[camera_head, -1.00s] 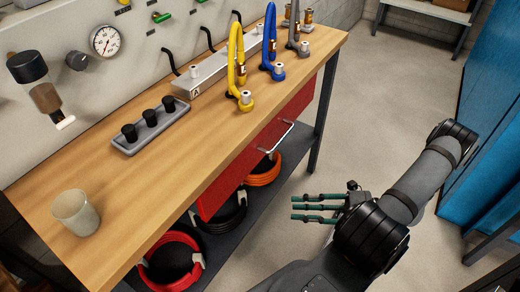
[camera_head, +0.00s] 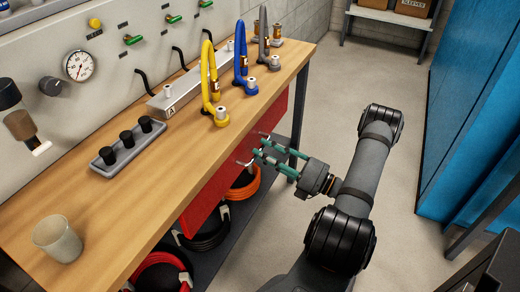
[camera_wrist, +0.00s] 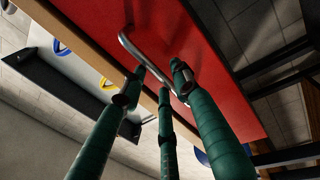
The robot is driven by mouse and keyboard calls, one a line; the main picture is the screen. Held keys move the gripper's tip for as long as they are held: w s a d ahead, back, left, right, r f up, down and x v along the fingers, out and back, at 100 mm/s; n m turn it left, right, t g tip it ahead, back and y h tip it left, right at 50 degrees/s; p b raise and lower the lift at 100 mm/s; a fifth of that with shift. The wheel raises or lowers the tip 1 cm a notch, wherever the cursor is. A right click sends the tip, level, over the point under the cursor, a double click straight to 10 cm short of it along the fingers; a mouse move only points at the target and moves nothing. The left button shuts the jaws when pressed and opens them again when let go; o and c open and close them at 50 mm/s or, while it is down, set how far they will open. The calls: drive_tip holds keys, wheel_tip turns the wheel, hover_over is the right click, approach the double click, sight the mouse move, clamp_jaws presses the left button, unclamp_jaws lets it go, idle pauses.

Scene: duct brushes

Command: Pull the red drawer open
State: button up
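The red drawer (camera_head: 208,199) sits under the wooden bench top, its front in line with the bench edge, apparently closed. Its silver bar handle (camera_head: 243,162) is partly hidden behind my fingers; the handle also shows in the wrist view (camera_wrist: 150,52), against the red front (camera_wrist: 215,75). My gripper (camera_head: 260,148) has several slim green fingers and is at the handle. In the wrist view my gripper (camera_wrist: 160,82) has its fingers spread apart, with the tips close to the bar. Whether they touch it I cannot tell.
The wooden bench top (camera_head: 125,205) overhangs the drawer. It bears a cup (camera_head: 57,240), a black-knobbed tray (camera_head: 128,148) and coloured hoses. Coiled hoses (camera_head: 205,232) lie on the shelf below. Blue cabinets (camera_head: 480,120) stand right; floor between is clear.

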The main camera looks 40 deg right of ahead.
drive_tip(key=shift+x, duration=0.9)
drive_tip(key=shift+c, duration=1.4)
drive_tip(key=c, duration=0.4)
clamp_jaws()
